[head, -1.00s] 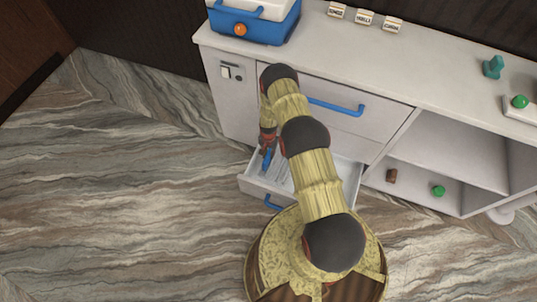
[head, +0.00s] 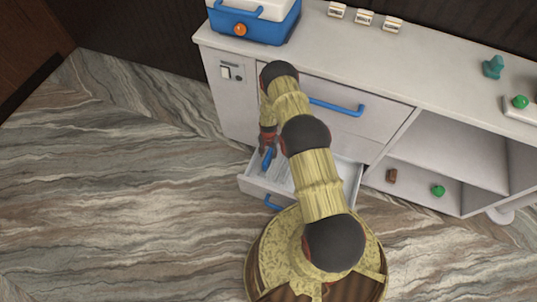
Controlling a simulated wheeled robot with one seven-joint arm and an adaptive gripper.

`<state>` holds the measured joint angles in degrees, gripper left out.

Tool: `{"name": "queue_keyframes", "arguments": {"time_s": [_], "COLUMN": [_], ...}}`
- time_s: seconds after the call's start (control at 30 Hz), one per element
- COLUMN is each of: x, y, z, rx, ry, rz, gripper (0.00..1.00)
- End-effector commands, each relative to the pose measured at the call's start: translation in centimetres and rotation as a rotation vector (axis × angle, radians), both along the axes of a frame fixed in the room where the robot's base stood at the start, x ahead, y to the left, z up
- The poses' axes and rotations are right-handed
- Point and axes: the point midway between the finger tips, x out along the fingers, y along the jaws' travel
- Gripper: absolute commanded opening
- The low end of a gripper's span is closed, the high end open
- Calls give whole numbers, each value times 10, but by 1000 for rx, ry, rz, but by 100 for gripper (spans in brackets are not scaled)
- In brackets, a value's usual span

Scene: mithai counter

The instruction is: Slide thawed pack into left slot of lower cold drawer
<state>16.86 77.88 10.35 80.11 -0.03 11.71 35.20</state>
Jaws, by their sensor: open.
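The lower cold drawer (head: 252,186) is pulled out at the base of the white counter, with a blue handle (head: 272,203) on its front. A small blue piece (head: 267,158), which looks like the thawed pack, shows at the left side of the drawer, just below my gripper (head: 267,152). My gripper points down over that left part and is open. Whether its fingers touch the blue piece is too small to tell. My arm hides the middle of the drawer. A pale, lined area shows on the drawer's inside.
The upper drawer (head: 375,123) is shut. A blue and white cool box (head: 262,27) stands on the counter (head: 440,62) near several labelled blocks (head: 364,18). Open shelves at the right hold a brown item (head: 391,176) and a green one (head: 438,190). The floor at left is clear.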

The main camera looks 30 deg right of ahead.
Motion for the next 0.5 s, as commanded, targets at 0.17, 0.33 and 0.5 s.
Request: {"name": "queue_keyframes", "arguments": {"time_s": [0.17,0.33,0.5], "x": [2,2,1], "y": [-1,-1,0], "z": [30,59,85], "rx": [-1,-1,-1], "ry": [-3,-3,-2], "rz": [0,0,0], "gripper": [40,40,40]}}
